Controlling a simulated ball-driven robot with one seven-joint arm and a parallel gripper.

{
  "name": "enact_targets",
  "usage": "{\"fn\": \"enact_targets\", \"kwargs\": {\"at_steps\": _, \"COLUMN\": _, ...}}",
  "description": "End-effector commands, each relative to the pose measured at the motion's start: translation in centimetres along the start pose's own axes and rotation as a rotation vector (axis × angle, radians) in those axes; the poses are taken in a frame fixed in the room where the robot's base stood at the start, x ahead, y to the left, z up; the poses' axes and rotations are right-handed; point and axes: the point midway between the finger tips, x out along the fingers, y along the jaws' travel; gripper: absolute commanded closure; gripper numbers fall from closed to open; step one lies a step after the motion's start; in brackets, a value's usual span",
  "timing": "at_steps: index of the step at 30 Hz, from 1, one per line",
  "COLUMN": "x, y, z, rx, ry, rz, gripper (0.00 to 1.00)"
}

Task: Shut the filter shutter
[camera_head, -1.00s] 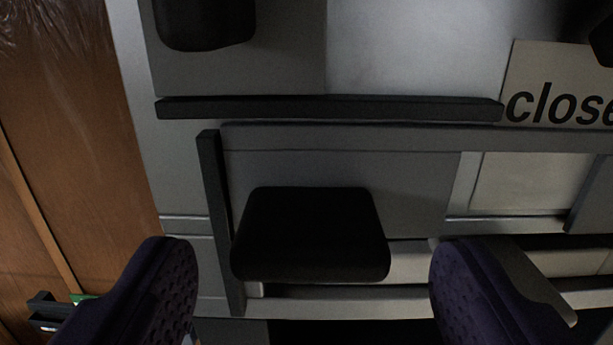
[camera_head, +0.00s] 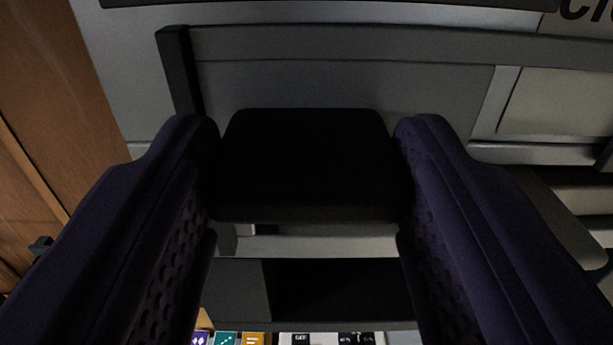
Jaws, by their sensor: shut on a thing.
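The filter shutter (camera_head: 430,95) is a grey sliding panel in a rail frame, seen in the head camera view. A black block-shaped handle (camera_head: 305,155) sticks out from it at the middle of the view. My gripper (camera_head: 308,150) has its two dark purple fingers on the left and right sides of the handle, shut on it. Parts of the handle's sides are hidden behind the fingers. A sign at the top right shows only a cut-off piece of its lettering.
A dark stop post (camera_head: 180,70) stands at the left end of the shutter's rail. Brown wood (camera_head: 40,110) lies at the far left. Below is a dark opening (camera_head: 335,288), with small coloured labels (camera_head: 225,338) at the bottom edge. Slatted bars show at the right.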

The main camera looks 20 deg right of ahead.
Motion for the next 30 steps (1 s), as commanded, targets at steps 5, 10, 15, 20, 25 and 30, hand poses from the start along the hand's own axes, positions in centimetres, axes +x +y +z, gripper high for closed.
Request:
{"fn": "enact_targets", "kwargs": {"at_steps": 5, "x": 0.0, "y": 0.0, "z": 3.3, "rx": 0.0, "ry": 0.0, "rz": 0.0, "gripper": 1.0}}
{"fn": "enact_targets", "kwargs": {"at_steps": 10, "x": 0.0, "y": 0.0, "z": 5.8, "rx": -0.001, "ry": -0.001, "rz": -0.001, "gripper": 1.0}}
{"fn": "enact_targets", "kwargs": {"at_steps": 15, "x": 0.0, "y": 0.0, "z": 5.9, "rx": 0.0, "ry": -0.005, "rz": 0.0, "gripper": 1.0}}
{"fn": "enact_targets", "kwargs": {"at_steps": 20, "x": 0.1, "y": 0.0, "z": 6.0, "rx": 0.0, "ry": -0.009, "rz": 0.0, "gripper": 1.0}}
{"fn": "enact_targets", "kwargs": {"at_steps": 25, "x": 0.0, "y": 0.0, "z": 5.8, "rx": 0.0, "ry": -0.006, "rz": 0.0, "gripper": 0.21}}
{"fn": "enact_targets", "kwargs": {"at_steps": 30, "x": 0.0, "y": 0.0, "z": 5.7, "rx": 0.0, "ry": -0.003, "rz": 0.0, "gripper": 0.21}}
